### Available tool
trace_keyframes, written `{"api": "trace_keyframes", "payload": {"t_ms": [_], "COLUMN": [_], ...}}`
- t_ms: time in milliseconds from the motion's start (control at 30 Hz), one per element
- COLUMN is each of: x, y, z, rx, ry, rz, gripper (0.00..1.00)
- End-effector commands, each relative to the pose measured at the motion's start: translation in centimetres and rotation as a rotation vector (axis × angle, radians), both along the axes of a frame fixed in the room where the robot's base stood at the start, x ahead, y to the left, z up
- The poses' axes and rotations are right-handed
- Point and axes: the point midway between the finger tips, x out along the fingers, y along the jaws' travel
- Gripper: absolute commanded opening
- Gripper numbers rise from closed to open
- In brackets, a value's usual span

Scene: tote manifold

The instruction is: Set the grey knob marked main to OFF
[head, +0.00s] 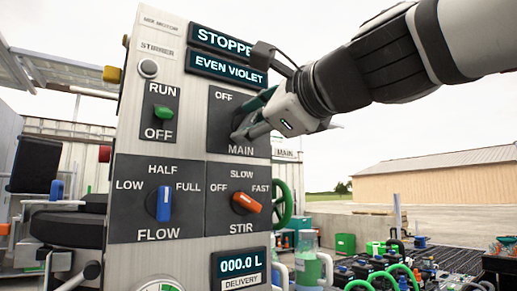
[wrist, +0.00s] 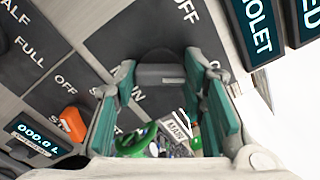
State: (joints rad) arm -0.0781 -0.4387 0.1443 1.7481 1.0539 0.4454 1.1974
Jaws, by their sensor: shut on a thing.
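The main panel (head: 223,142) is a dark square marked OFF at its upper left and MAIN at its bottom. Its grey knob (wrist: 163,73) shows in the wrist view between my fingertips, with a lighter bar across its front. My gripper (head: 247,117) reaches in from the right in the head view and covers most of the knob there. In the wrist view my gripper (wrist: 170,78) has its green-padded fingers on either side of the knob, shut on it. I cannot tell which mark the knob points to.
A green RUN/OFF switch (head: 163,112) sits left of the main panel. Below are a blue FLOW knob (head: 164,204) and an orange STIR knob (head: 246,202). Displays above read "STOPPE…" (head: 222,40) and "EVEN VIOLET" (head: 226,67). A green handwheel (head: 284,204) stands right of the panel.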

Motion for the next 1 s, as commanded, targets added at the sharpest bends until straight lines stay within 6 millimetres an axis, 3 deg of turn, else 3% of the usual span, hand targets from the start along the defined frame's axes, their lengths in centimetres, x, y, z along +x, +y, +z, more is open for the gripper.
{"api": "trace_keyframes", "payload": {"t_ms": [1000], "x": [0.03], "y": [0.05], "z": [-0.29], "rx": [-0.718], "ry": [-0.485], "rz": [0.001], "gripper": [0.10]}}
